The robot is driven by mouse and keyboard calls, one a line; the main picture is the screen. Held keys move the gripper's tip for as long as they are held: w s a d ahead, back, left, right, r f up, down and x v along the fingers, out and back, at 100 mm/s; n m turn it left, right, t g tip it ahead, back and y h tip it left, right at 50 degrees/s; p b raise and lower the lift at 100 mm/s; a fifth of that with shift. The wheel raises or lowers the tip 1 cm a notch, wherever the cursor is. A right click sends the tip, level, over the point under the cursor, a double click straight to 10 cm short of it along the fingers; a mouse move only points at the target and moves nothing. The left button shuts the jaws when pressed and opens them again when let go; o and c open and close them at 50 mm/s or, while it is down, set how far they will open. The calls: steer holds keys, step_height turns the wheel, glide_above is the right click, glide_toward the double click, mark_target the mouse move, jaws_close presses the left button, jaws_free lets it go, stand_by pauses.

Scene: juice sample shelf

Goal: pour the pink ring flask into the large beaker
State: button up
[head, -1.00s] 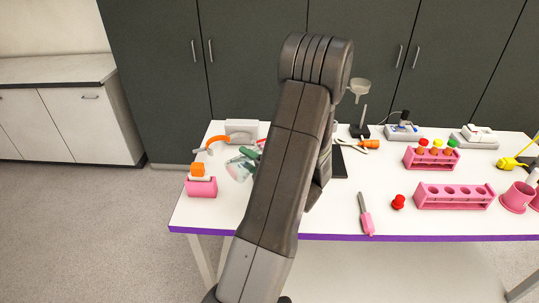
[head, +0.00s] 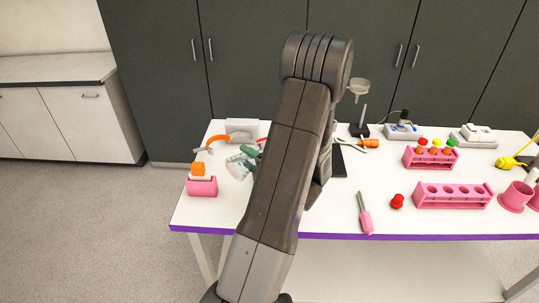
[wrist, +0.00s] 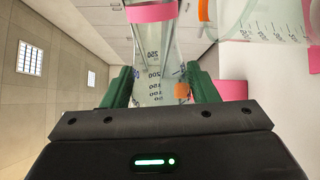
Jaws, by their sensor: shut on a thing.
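My gripper (wrist: 163,88) is shut on the pink ring flask (wrist: 158,55), a clear graduated flask with a pink band near the top edge of the wrist view. The flask sits between the green fingers; its mouth is out of frame. The large beaker (wrist: 268,14), clear with graduations, is partly in view at upper right in the wrist view, apart from the flask. In the head view my gripper (head: 247,155) shows beside my arm, with clear glass (head: 238,169) by it; I cannot tell which vessel that is. My arm hides much there.
A pink block with an orange top (head: 201,186) stands at the table's left end. An orange-handled tool (head: 217,141) and a white box (head: 241,127) lie behind. Pink racks (head: 453,197), a red stopper (head: 397,201) and a pink-handled tool (head: 365,219) are to the right.

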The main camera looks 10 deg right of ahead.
steer(key=shift+r+m, duration=0.35)
steer(key=shift+m, duration=0.15)
stand_by(1.5)
steer(key=shift+w+d+f+m, duration=0.1)
steer(key=shift+d+m, duration=0.05)
steer(key=shift+m, duration=0.25)
stand_by(1.1)
